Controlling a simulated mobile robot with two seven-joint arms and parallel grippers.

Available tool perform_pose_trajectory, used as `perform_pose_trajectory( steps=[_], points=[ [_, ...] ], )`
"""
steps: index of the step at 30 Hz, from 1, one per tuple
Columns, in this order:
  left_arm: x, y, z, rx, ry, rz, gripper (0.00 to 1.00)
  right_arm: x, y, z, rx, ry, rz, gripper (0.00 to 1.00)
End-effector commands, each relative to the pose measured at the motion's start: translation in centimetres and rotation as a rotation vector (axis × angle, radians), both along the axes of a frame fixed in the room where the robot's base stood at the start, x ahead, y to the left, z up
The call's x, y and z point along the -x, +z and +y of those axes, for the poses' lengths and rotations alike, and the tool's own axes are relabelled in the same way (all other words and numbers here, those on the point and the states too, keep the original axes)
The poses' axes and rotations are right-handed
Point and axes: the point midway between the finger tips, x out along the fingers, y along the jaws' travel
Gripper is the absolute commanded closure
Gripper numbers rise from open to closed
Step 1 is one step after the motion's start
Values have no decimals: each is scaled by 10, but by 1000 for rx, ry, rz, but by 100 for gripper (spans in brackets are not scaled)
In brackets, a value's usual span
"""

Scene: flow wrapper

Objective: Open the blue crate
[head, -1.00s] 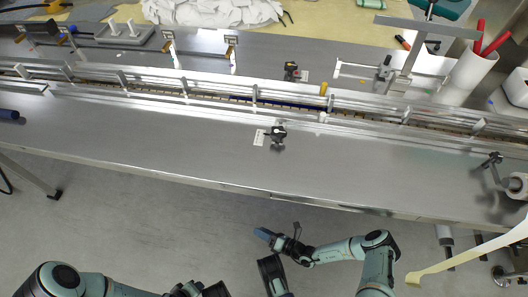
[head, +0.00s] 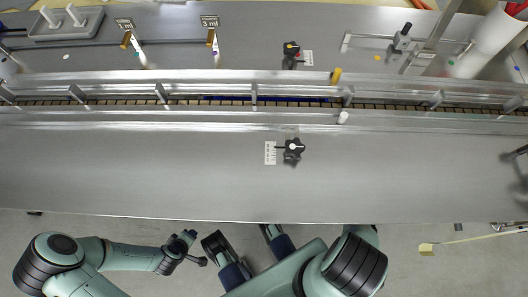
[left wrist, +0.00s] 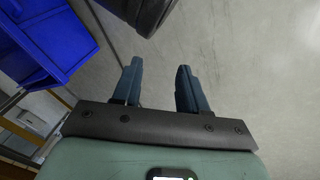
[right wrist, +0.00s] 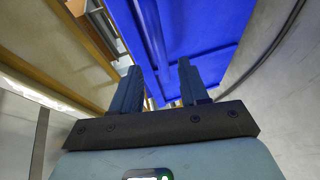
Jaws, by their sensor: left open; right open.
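A blue crate (left wrist: 45,40) shows at the upper left of the left wrist view, cut by the picture edge. In the right wrist view a broad blue ridged surface (right wrist: 195,25) fills the top middle; I cannot tell which side of the crate it is. In the head view the table hides the crate. My left gripper (left wrist: 159,66) is open and empty over the grey floor, to the right of the crate. My right gripper (right wrist: 160,72) is open, its fingers pointing towards the blue surface with nothing between them; I cannot tell whether they touch it.
A long steel table (head: 150,180) with a railed conveyor channel (head: 210,97) runs across the head view. A black knob (head: 293,150) is on its near part. A grey tray (head: 65,25) stands at the back left. Yellowish beams (right wrist: 60,85) flank my right gripper on the left.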

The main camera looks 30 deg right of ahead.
Motion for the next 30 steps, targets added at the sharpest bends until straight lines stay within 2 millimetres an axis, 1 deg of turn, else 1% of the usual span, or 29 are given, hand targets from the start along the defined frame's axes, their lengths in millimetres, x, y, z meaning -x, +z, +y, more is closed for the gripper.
perform_pose_trajectory(
  steps=[1,3,6,9,12,15,23,24,26,27,28,30],
  points=[
    [11,-12,1,3,1,35,57,-12,-5,-1,3,3,-2,56],
    [21,-21,2,4,2,70,57,-27,-7,-3,2,2,-2,56],
    [34,-33,4,7,4,113,57,-45,-10,-6,3,3,-1,56],
    [44,-41,5,10,6,149,57,-58,-13,-8,1,3,0,56],
    [52,-47,7,10,8,175,57,-67,-14,-10,3,3,0,56],
    [56,-49,7,12,9,189,57,-72,-14,-10,2,2,0,56],
    [57,-49,7,12,10,193,57,-73,-13,-11,2,2,0,56],
    [57,-49,7,11,10,192,57,-73,-13,-11,2,2,0,59],
    [57,-49,7,12,10,192,57,-73,-13,-11,2,2,0,79],
    [57,-49,7,12,10,192,57,-73,-13,-11,2,2,0,92],
    [57,-49,7,12,10,192,57,-73,-13,-11,2,2,0,100],
    [57,-49,7,12,10,192,57,-73,-13,-11,2,2,0,100]
  ],
)
